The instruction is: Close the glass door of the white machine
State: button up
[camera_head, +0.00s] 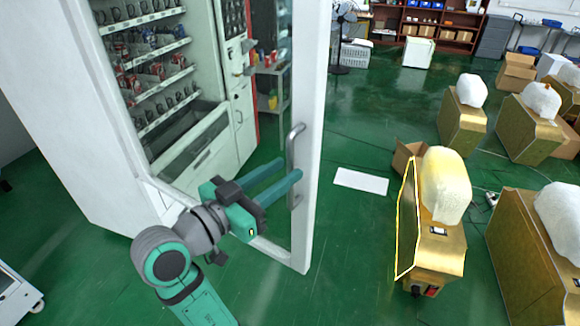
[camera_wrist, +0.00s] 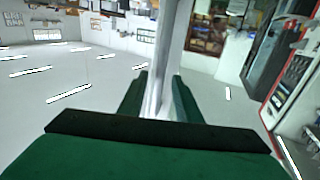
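The white machine (camera_head: 85,95) stands at the left with its glass door (camera_head: 313,110) swung wide open toward the front. The door has a white frame and a grey vertical handle (camera_head: 294,150) on its free-edge side. My gripper (camera_head: 291,167) is at the door by the handle, its two teal fingers spread apart. In the wrist view, the door's upright edge (camera_wrist: 165,75) shows between the fingertips of my gripper (camera_wrist: 160,88). Whether the fingers touch the door or handle I cannot tell.
Inside the machine are shelves (camera_head: 150,55) with several goods. Golden boxes with white wrapped tops (camera_head: 440,215) stand at the right. A white sheet (camera_head: 361,180) lies on the green floor (camera_head: 350,130). The floor between door and boxes is mostly clear.

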jog(key=shift+x, duration=1.45)
grip_shut()
